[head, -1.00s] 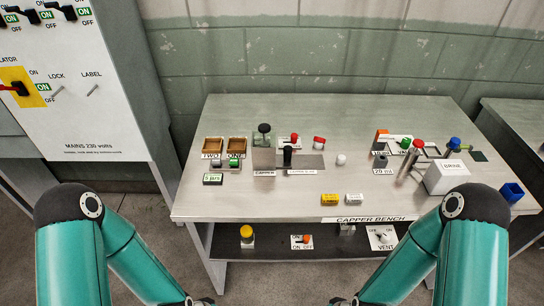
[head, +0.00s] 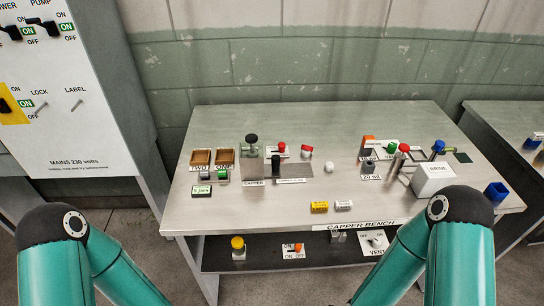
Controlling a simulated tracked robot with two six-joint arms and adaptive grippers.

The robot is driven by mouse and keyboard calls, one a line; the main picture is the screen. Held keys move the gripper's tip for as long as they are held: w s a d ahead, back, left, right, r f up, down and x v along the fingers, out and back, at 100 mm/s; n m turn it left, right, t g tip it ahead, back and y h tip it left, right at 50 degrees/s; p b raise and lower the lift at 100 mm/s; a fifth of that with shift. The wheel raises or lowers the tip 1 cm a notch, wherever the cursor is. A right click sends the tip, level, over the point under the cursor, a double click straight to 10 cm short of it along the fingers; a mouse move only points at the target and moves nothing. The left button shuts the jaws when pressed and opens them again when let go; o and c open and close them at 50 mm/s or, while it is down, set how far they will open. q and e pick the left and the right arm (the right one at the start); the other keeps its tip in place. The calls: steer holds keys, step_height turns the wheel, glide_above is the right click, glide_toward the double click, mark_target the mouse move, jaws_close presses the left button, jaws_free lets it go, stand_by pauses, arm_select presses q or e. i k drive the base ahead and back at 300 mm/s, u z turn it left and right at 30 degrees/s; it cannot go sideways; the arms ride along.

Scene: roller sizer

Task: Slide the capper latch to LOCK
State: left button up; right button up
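The capper (head: 251,161) stands at the back left of the bench, a grey block with a dark round top and a CAPPER label. Just right of it, a black upright handle (head: 276,161) stands on a flat metal plate (head: 302,170); it looks like the latch. A small white label (head: 291,181) lies in front of it, too small to read, so I cannot tell the latch's position. My two teal arms come in at the lower left and lower right, bent downward. Both grippers are out of the picture below.
The capper stands on the grey bench (head: 262,217). Wooden boxes (head: 200,157) marked TWO and ONE stand left of it. Red-topped parts (head: 282,147) and a white ball (head: 329,167) are near the plate. A white box (head: 433,179) stands at right. The front left of the bench is clear.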

mark_target(281, 145)
steer(key=z, duration=1.55)
steer(key=i, duration=0.1)
steer(key=u, duration=2.95)
steer(key=k, duration=1.15)
steer(key=z, duration=0.8)
steer(key=i, duration=0.5)
steer(key=z, duration=0.1)
